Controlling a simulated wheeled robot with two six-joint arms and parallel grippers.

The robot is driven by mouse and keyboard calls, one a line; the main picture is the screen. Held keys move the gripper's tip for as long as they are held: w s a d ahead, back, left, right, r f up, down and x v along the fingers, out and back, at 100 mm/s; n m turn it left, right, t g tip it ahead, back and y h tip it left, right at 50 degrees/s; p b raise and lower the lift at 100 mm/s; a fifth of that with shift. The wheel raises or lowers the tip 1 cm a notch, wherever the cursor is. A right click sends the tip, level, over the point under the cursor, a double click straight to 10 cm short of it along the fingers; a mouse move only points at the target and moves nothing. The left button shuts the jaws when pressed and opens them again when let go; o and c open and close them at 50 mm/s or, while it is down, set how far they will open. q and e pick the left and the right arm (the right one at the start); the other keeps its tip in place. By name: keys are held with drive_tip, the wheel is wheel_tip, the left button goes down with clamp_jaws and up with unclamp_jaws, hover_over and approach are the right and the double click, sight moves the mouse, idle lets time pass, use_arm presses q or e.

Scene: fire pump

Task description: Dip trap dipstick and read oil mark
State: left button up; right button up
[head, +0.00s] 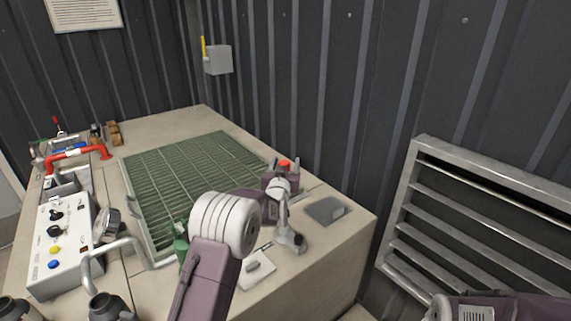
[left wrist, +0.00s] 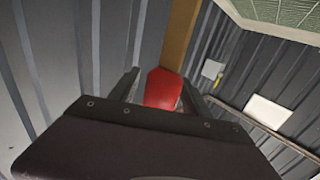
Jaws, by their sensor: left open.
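A small red-topped thing (head: 285,163) stands near the far right corner of the bench; I cannot tell for sure whether it is the dipstick's handle. My left gripper (head: 281,180) is beside it, with my own wrist in front and partly hiding it. In the left wrist view a red rounded piece (left wrist: 163,88) shows between the two open dark fingers (left wrist: 158,92), with no clear sign of grip. No oil mark can be seen. My right gripper does not show.
A green grating (head: 185,180) covers the bench (head: 345,230) middle. A white control box (head: 55,250), gauge (head: 107,225) and red pipe (head: 70,153) stand left. A grey pad (head: 325,209) lies right. A metal louvre frame (head: 480,215) stands against the ribbed wall.

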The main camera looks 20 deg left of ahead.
use_arm(q)
clamp_jaws()
idle(1.3)
